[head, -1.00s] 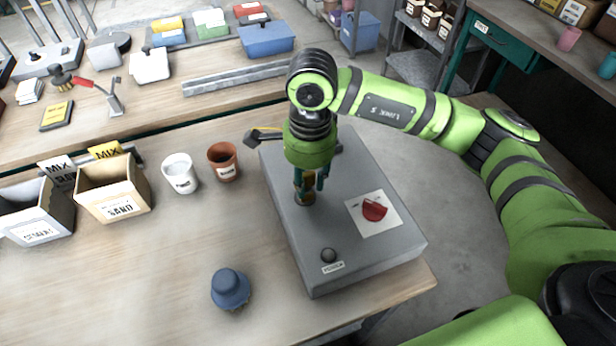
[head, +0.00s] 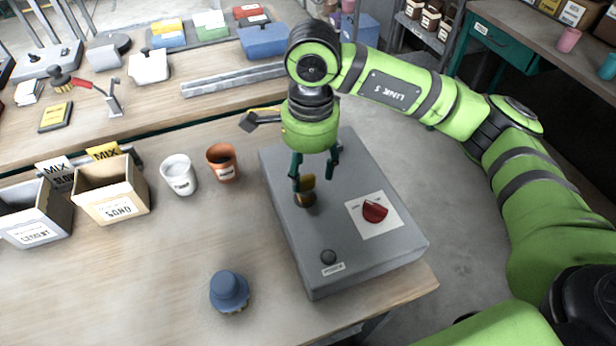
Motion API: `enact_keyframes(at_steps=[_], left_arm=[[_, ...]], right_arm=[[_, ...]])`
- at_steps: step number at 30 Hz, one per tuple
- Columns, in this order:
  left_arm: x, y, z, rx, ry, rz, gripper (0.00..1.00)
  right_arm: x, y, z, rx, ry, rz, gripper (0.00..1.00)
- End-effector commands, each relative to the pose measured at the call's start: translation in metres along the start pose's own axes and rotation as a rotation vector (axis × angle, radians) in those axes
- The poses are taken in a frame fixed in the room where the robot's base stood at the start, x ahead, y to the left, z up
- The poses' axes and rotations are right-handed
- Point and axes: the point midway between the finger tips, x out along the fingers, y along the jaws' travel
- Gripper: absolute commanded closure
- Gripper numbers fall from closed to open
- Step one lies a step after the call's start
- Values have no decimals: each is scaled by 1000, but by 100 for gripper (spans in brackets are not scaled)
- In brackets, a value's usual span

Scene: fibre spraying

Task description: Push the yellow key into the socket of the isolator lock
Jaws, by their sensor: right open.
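The grey box (head: 359,264) lies on the near bench and carries a red rotary switch (head: 375,211) on a white plate and a dark knob (head: 328,257). On its left part is a round brownish socket (head: 305,199), with the yellow key (head: 307,183) standing upright at it. How deep the key sits cannot be told. My right gripper (head: 314,178) points down over the box with its fingers spread, one on each side above the key, not gripping it. My left gripper is not in view.
A blue round-topped object (head: 229,291) stands left of the box. A white cup (head: 179,175), a terracotta cup (head: 222,162) and a labelled sand bin (head: 113,193) stand further left. Bare bench lies between them and the box.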

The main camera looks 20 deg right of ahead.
Motion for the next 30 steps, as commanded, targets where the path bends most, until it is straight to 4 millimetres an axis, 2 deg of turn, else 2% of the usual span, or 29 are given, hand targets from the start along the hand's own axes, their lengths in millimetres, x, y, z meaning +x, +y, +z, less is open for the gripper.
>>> enact_keyframes(at_steps=[1, 6, 12, 16, 30], left_arm=[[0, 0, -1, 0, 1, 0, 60], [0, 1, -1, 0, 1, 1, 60], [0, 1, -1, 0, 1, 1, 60], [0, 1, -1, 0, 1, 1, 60], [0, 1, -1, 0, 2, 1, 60]], right_arm=[[-13, -1, 0, 0, -1, -7, 42], [-48, -1, 0, 1, -1, -4, 42], [-73, 0, 0, 1, 0, -2, 42], [-79, 0, 0, 1, 0, 0, 42], [-79, 0, 0, 1, 0, 0, 42]])
